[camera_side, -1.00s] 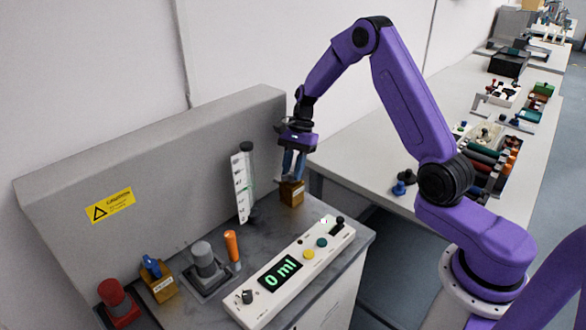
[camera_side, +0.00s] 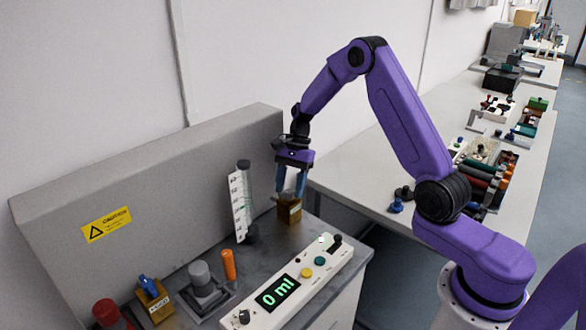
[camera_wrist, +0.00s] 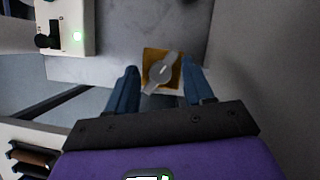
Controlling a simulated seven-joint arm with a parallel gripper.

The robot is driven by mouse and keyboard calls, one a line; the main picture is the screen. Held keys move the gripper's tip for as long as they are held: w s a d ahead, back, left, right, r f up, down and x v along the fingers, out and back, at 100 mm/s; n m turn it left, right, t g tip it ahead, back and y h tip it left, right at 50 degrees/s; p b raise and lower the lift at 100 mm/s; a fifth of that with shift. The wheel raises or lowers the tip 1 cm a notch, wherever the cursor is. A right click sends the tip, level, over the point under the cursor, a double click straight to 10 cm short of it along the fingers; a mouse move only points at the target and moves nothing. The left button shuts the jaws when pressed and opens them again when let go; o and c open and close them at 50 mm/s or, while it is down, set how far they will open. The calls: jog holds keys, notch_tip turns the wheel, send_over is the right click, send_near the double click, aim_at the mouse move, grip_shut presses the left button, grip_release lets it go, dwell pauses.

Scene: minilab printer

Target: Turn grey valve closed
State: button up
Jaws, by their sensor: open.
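The grey valve is a grey handle (camera_wrist: 162,71) on a brass-coloured block (camera_wrist: 148,56). In the wrist view the handle lies diagonally, from upper right to lower left. In the side view the brass block (camera_side: 289,209) stands near the back right of the grey bench; its handle is hidden there or too small to tell. My gripper (camera_side: 290,193) points down just above the block. In the wrist view my gripper (camera_wrist: 162,70) is open, with a blue finger on either side of the handle and nothing held.
A white scaled column (camera_side: 239,205) stands left of the valve. A white panel reading 0 ml (camera_side: 278,292) lies in front. An orange cylinder (camera_side: 229,264), a grey knob (camera_side: 200,274), a blue-handled valve (camera_side: 152,292) and a red knob (camera_side: 106,312) stand further left. A grey back wall (camera_side: 170,185) rises behind.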

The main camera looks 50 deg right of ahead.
jog(key=v, duration=1.7)
jog(key=shift+a, duration=0.1)
jog(key=t+h, duration=0.1)
jog(key=h, duration=0.3)
send_over(289, 191)
notch_tip(289, 191, down, 16)
jog(key=shift+f, duration=0.2)
grip_shut()
